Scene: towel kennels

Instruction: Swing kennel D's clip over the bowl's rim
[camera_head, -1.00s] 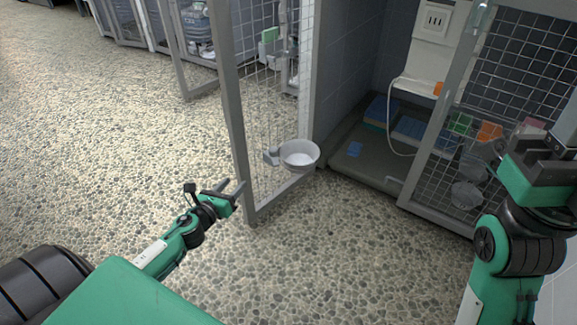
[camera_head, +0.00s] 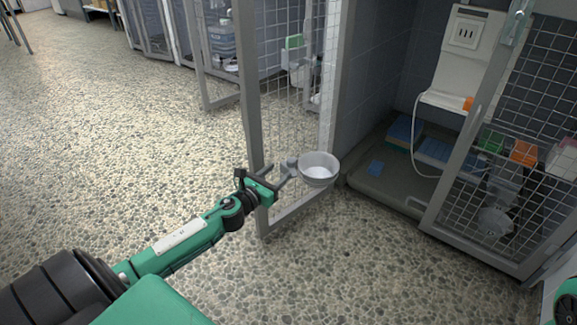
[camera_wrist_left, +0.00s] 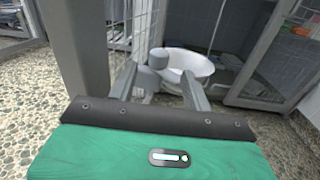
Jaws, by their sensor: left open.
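The bowl (camera_head: 319,172), pale grey and round, hangs on the open mesh door (camera_head: 290,100). In the left wrist view the bowl (camera_wrist_left: 190,65) is beyond the fingers. The small grey clip (camera_head: 291,164) is at the bowl's left side; in the left wrist view the clip (camera_wrist_left: 158,58) shows as a rounded knob on a stem, apparently beside the rim. My left gripper (camera_head: 279,178) is open, its fingers on either side of the clip in the left wrist view (camera_wrist_left: 160,80). Contact cannot be told. My right gripper is out of view.
The door's grey frame post (camera_head: 252,120) stands close to my left gripper. A kennel with a raised floor (camera_head: 385,190), blue items and a white wall unit (camera_head: 462,60) lies to the right, with another mesh door (camera_head: 500,180). The pebbled floor at left is clear.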

